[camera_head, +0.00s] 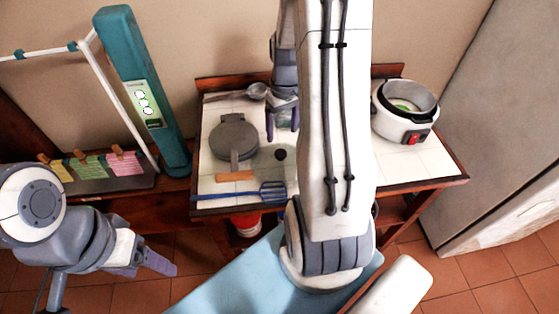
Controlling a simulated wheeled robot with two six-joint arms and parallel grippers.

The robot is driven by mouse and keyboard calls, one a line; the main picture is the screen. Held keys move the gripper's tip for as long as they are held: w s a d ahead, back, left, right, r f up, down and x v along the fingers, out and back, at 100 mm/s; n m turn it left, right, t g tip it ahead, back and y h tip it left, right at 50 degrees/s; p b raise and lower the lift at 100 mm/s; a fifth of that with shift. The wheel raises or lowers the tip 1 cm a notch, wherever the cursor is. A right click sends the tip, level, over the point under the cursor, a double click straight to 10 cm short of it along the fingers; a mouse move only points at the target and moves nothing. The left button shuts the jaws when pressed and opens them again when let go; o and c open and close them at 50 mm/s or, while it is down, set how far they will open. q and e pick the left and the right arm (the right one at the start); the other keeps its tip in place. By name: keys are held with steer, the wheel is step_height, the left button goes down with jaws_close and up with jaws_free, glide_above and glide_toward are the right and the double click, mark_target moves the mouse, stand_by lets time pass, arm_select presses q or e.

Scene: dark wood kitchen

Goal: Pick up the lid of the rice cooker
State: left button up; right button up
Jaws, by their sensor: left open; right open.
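The rice cooker (381,120), white with a red switch on its front, stands uncovered at the right of the tiled table, its grey inner pot showing. A see-through round lid with a dark knob (280,154) lies on the tiles near the table's middle, apart from the cooker. My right gripper (283,122) is open and empty, with its fingers pointing down, just beyond the lid in the picture. My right arm hides the tiles between lid and cooker. My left gripper (150,265) is open and empty at lower left, away from the table.
A grey round pan or press (233,138) lies left of the lid, with a wooden-handled tool (235,176) and a blue spatula (230,196) nearer the front. A ladle (250,91) lies at the back. A teal post (150,95) stands left; a grey cabinet (500,130) stands right.

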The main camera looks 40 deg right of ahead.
mark_target(281, 153)
step_height(281, 153, down, 3)
steer(key=shift+a+f, duration=0.1)
step_height(281, 153, down, 4)
steer(key=shift+f+p, duration=0.25)
steer(key=shift+p, duration=0.75)
steer(key=shift+f, duration=0.35)
steer(key=shift+c, duration=0.3)
jaws_close()
